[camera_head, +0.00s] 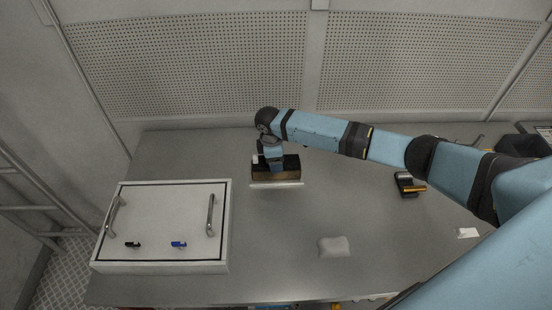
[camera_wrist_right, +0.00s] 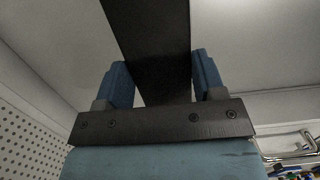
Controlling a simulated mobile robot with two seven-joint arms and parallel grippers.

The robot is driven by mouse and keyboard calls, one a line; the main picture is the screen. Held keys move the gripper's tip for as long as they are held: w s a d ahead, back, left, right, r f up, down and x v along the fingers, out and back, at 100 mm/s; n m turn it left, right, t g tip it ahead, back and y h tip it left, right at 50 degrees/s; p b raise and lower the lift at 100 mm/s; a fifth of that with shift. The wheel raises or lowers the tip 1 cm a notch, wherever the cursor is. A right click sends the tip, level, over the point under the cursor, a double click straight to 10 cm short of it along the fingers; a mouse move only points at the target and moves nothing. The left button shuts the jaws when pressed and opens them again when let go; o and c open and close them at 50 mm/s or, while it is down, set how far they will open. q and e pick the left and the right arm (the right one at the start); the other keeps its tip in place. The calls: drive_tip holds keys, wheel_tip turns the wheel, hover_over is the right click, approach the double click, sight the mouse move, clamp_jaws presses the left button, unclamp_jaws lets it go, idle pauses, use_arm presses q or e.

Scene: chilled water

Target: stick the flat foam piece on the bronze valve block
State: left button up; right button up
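A dark-topped block with a brown-bronze front, which looks like the bronze valve block (camera_head: 288,174), is at the middle back of the table in the head view. A thin flat white strip (camera_head: 276,185) lies along its front lower edge. A pale, soft-looking pad (camera_head: 334,247) lies apart, nearer the front. I cannot tell for sure which of the two is the foam piece. My right gripper (camera_head: 270,164) points down onto the block. In the right wrist view its blue fingers (camera_wrist_right: 162,80) flank the block's dark bar-like top (camera_wrist_right: 150,40) closely on both sides. My left gripper is out of view.
A white panel box (camera_head: 165,255) with two handles and black and blue small items is at left. A dark tool with a yellow part (camera_head: 404,184) and a small white piece (camera_head: 467,233) lie at right. A perforated wall (camera_head: 190,65) stands behind. The table centre is mostly clear.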

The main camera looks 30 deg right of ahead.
drive_tip(key=o, duration=0.5)
drive_tip(key=shift+c, duration=0.2)
